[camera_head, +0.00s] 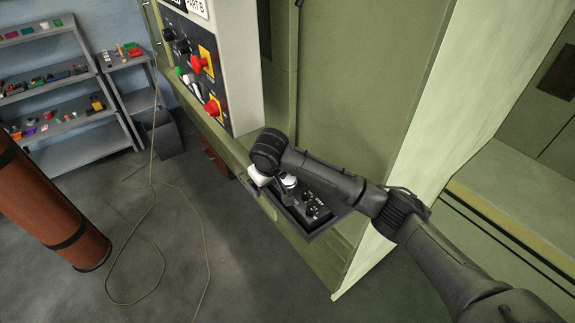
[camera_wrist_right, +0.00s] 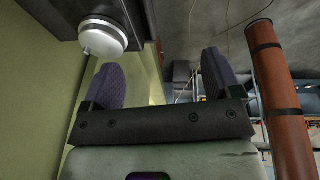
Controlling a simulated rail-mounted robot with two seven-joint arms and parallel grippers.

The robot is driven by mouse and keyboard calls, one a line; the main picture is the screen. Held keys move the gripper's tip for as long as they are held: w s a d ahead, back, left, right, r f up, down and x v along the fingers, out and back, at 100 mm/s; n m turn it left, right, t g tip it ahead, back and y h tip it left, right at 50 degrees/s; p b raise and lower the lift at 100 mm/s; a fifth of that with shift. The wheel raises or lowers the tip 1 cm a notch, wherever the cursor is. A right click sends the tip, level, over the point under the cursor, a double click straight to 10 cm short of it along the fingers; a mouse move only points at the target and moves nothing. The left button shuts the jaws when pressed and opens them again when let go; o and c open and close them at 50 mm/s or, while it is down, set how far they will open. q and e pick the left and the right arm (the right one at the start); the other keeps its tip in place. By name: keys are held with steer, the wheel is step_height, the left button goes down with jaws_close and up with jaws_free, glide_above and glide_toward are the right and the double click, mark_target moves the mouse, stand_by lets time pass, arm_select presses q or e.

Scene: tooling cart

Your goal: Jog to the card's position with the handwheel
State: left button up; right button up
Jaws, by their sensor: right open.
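A dark control box (camera_head: 318,208) with small knobs sits on the ledge of the green machine. A silver round part (camera_head: 289,182) at its left end seems to be the handwheel, partly hidden by my right arm. In the right wrist view a silver-white round wheel (camera_wrist_right: 103,35) hangs from a dark panel at upper left. My right gripper (camera_wrist_right: 163,68) is open, with nothing between its purple-padded fingers; the wheel lies beyond the left finger, apart from the gap. A white card marked "PART B" (camera_head: 197,6) is at the top of the control panel, cut by the frame. My left gripper is not in view.
The upright control panel (camera_head: 215,85) with red knobs stands close left of my right arm. An orange-brown cylinder (camera_head: 45,205) and a loose cable (camera_head: 155,215) are at left, with shelves (camera_head: 60,90) behind. The floor between is mostly clear.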

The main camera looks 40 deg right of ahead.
mark_target(288, 180)
steer(key=d+r+m+g+y+p, duration=0.1)
steer(key=d+r+m+g+p, duration=0.15)
steer(key=d+r+m, duration=0.6)
steer(key=shift+n+g, duration=0.25)
steer(key=shift+n, duration=0.2)
steer(key=f, duration=1)
steer(key=shift+w+a+f, duration=0.35)
steer(key=shift+a+f, duration=0.05)
steer(key=shift+f, duration=0.7)
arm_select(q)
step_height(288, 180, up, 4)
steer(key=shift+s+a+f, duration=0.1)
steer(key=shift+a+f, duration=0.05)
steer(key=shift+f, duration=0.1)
arm_select(e)
steer(key=shift+f, duration=0.3)
steer(key=shift+c, duration=0.4)
